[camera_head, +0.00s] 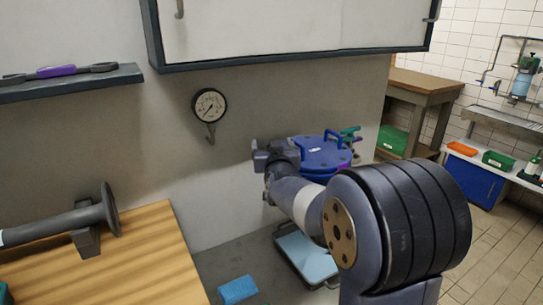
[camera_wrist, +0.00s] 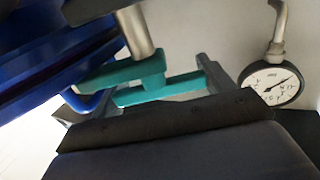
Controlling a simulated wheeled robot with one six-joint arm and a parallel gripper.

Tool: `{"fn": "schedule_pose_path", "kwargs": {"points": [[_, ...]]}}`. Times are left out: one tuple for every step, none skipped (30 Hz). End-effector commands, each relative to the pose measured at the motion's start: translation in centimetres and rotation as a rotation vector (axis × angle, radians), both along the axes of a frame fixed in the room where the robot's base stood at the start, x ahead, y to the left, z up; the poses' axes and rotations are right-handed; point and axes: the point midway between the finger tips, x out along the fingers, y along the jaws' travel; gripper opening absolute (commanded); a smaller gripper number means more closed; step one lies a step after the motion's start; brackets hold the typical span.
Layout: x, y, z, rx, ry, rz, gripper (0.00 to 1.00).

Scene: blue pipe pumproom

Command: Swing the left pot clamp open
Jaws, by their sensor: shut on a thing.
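The pot's round blue lid (camera_head: 325,153) with blue handles shows beyond my arm in the head view. Its blue edge (camera_wrist: 45,60) fills the upper left of the wrist view. A teal clamp (camera_wrist: 135,78) with a grey metal pin (camera_wrist: 135,32) sits beside that edge. My gripper (camera_wrist: 140,90) is shut on the teal clamp, one finger on each side of it. In the head view my gripper (camera_head: 274,156) is at the left side of the lid and hides the clamp there. Another green clamp (camera_head: 349,134) shows at the lid's far right.
A pressure gauge (camera_head: 209,105) hangs on the wall, with a hook under it. A wall cabinet (camera_head: 290,30) is above. A wooden bench (camera_head: 130,255) with a dark flanged pipe (camera_head: 60,223) is at left. A blue block (camera_head: 238,290) and a tray (camera_head: 308,258) lie below.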

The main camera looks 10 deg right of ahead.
Motion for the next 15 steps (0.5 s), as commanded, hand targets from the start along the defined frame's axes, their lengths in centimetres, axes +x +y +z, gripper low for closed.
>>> {"fn": "schedule_pose_path", "kwargs": {"points": [[0.05, 0.16, 0.53, 0.006, -0.008, -0.016, 0.54], [0.06, 0.17, 0.63, 0.008, -0.008, -0.027, 0.54], [0.08, 0.15, 0.76, 0.009, -0.006, -0.044, 0.54], [0.1, 0.12, 0.84, 0.01, -0.006, -0.057, 0.54], [0.11, 0.13, 0.88, 0.009, -0.005, -0.07, 0.54], [0.1, 0.1, 0.95, 0.009, -0.005, -0.089, 0.54], [0.09, 0.07, 0.96, 0.008, -0.004, -0.103, 0.54], [0.08, 0.01, 0.98, 0.009, -0.004, -0.118, 0.54], [0.09, -0.03, 0.94, 0.009, -0.002, -0.137, 0.54], [0.08, -0.03, 0.95, 0.008, -0.002, -0.151, 0.54], [0.07, -0.06, 1.0, 0.008, -0.002, -0.166, 0.54], [0.07, -0.12, 0.97, 0.007, -0.001, -0.187, 0.54], [0.06, -0.15, 0.98, 0.008, 0.0, -0.203, 0.54], [0.04, -0.18, 1.02, 0.007, -0.001, -0.22, 0.54], [0.03, -0.2, 1.0, 0.008, 0.0, -0.243, 0.54]]}}
